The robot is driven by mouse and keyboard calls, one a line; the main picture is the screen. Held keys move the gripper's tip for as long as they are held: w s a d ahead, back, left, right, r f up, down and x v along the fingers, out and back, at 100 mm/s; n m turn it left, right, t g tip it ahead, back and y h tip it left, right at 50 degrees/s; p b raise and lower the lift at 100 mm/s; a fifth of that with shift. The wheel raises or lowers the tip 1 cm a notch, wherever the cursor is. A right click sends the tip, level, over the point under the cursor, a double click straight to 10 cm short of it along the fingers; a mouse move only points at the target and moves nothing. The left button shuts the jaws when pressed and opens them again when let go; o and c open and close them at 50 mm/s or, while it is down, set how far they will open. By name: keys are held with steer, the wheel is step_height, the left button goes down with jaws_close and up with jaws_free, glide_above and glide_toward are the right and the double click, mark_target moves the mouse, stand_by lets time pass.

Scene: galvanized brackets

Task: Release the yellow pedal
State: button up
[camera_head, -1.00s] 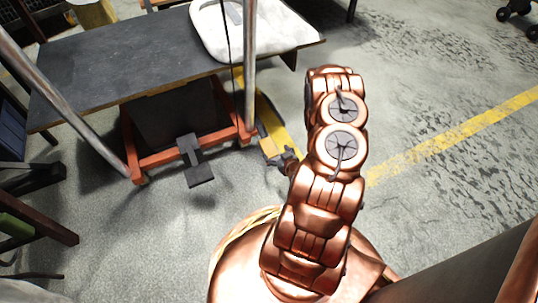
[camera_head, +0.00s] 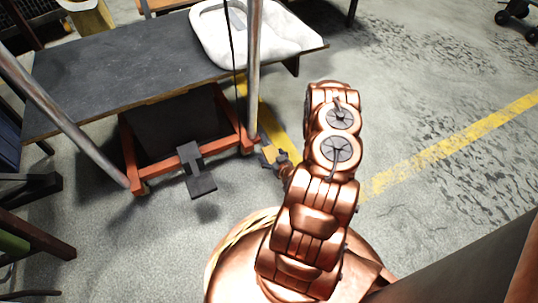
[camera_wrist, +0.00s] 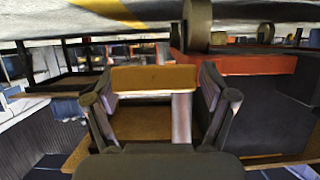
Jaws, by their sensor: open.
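The yellow pedal (camera_wrist: 153,78) shows in the wrist view as a short yellow-orange bar between the two fingers of my gripper (camera_wrist: 155,92). The fingers stand apart, one at each end of the bar; I cannot tell whether either touches it. In the head view my gripper (camera_head: 272,157) is low, just right of the cart's red-orange base (camera_head: 130,160). Only a small yellowish patch shows at its tip there, and my arm hides part of that area.
A dark tabletop (camera_head: 120,75) with a white padded item (camera_head: 212,38) stands above the base. A dark pedal-like part (camera_head: 200,182) juts from the base's front. Metal posts (camera_head: 62,118) rise at left and right. Grey floor is free to the right, with a yellow line (camera_head: 450,145).

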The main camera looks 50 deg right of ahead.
steer(key=shift+s+d, duration=0.1)
steer(key=shift+d, duration=0.05)
steer(key=c, duration=1.6)
